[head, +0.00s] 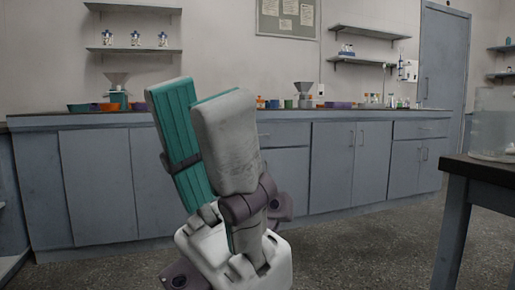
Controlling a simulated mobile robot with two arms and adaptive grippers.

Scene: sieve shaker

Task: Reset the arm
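My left gripper (196,92) stands in the middle foreground, its fingers pointing up. One finger shows its ridged teal pad, and the other shows its pale grey back with a teal edge. The pads are apart, and I see nothing held between them. The gripper is in front of the grey cabinets and hides part of them and of the counter. My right gripper is not in view.
A long counter (180,116) over grey cabinets (99,180) runs along the back wall, with funnels and small coloured containers on it. A dark table (484,172) with a clear vessel (491,125) stands at the right edge. Open floor (370,250) lies between.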

